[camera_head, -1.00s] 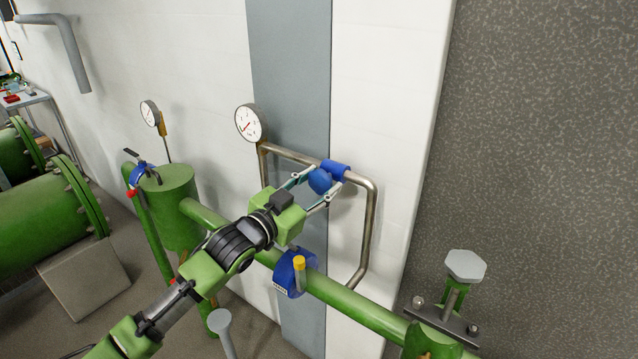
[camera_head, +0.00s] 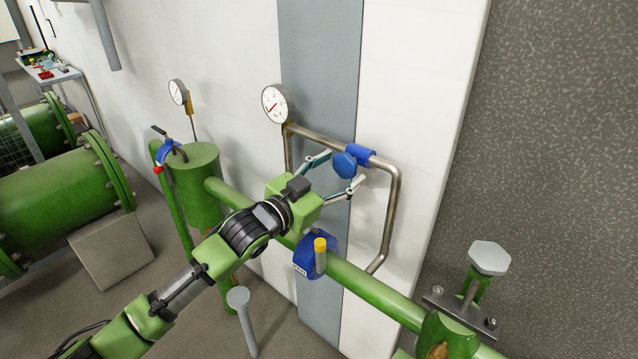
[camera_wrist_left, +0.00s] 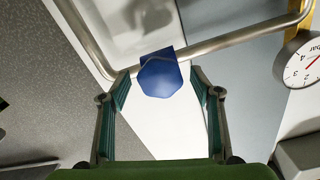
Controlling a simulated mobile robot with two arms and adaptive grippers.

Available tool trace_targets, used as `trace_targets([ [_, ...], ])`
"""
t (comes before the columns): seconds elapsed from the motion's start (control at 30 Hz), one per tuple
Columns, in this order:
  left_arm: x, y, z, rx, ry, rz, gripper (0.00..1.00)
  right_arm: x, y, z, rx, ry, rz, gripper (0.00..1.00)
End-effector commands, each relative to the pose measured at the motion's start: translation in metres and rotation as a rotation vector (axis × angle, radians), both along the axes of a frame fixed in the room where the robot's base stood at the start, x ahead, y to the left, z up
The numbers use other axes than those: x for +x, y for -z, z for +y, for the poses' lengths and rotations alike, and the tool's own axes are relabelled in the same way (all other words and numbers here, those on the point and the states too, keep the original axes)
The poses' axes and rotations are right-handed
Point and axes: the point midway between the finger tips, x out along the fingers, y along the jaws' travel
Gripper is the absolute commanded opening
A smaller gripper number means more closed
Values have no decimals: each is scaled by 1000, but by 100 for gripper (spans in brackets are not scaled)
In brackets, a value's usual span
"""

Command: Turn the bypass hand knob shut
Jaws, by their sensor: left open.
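The bypass hand knob (camera_head: 344,165) is a blue disc on a blue valve body (camera_head: 361,155) in the upper run of the bent steel bypass pipe (camera_head: 391,215). My left gripper (camera_head: 338,173) is open, its two fingers spread just short of the knob. In the left wrist view the knob (camera_wrist_left: 160,77) shows ahead of the fingertips and midway between them, and the open gripper (camera_wrist_left: 160,88) frames it without visible contact. The knob's blue face covers most of the valve body there. My right gripper is not in view.
A pressure gauge (camera_head: 276,104) stands left of the bypass. Below runs a green main pipe (camera_head: 357,283) with a blue valve with a yellow top (camera_head: 318,254). A grey hexagonal-headed post (camera_head: 488,258) stands at right. The wall is close behind the bypass.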

Motion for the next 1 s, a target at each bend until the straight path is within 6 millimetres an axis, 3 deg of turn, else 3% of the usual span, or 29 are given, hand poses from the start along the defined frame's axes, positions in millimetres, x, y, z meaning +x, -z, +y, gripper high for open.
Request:
trace_targets([
  [0.3,-53,2,40,4,-1,2,58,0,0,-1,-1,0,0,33],
  [0.5,-75,1,55,3,-2,1,58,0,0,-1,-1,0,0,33],
  [1.0,-83,6,58,3,-6,15,58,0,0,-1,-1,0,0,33],
])
